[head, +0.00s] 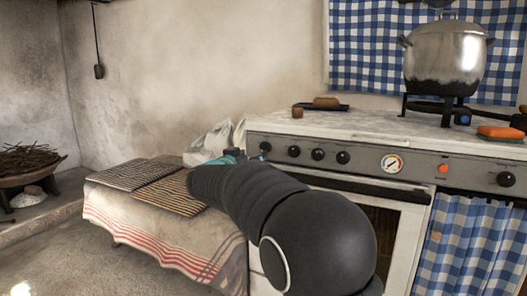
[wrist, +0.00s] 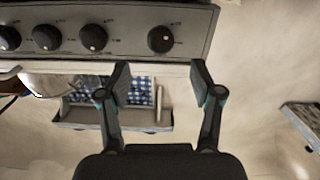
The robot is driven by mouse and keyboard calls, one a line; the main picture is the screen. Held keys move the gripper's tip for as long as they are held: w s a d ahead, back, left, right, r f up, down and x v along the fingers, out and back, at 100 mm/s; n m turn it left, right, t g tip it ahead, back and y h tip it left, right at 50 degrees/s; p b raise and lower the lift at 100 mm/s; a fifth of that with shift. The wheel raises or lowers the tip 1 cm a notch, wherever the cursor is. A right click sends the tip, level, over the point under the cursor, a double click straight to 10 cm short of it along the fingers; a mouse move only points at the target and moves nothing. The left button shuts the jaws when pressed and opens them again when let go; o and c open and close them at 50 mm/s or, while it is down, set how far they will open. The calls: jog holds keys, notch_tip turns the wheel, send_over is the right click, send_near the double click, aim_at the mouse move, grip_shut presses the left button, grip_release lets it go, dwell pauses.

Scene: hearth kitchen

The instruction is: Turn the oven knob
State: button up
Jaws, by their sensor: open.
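The oven's grey control panel (head: 370,163) has several round black knobs at its left, a dial gauge and another knob (head: 506,179) at the far right. No readable label shows which is the oven knob. My gripper (wrist: 160,76) is open and empty, its two fingers apart. In the wrist view, the end knob (wrist: 160,38) lies just above the gap between the fingertips, not between them. In the head view that end knob appears to be the leftmost one (head: 265,147). There my gripper is mostly hidden behind my arm, with teal parts showing left of that knob.
A cloth-covered table (head: 140,217) with woven mats and a plastic bag (head: 213,141) stands left of the oven. The oven door handle (head: 360,187) runs below the panel.

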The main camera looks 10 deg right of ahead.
aim_at(264, 148)
jog(key=x, duration=0.8)
jog(key=shift+b, duration=0.3)
jog(key=c, duration=1.1)
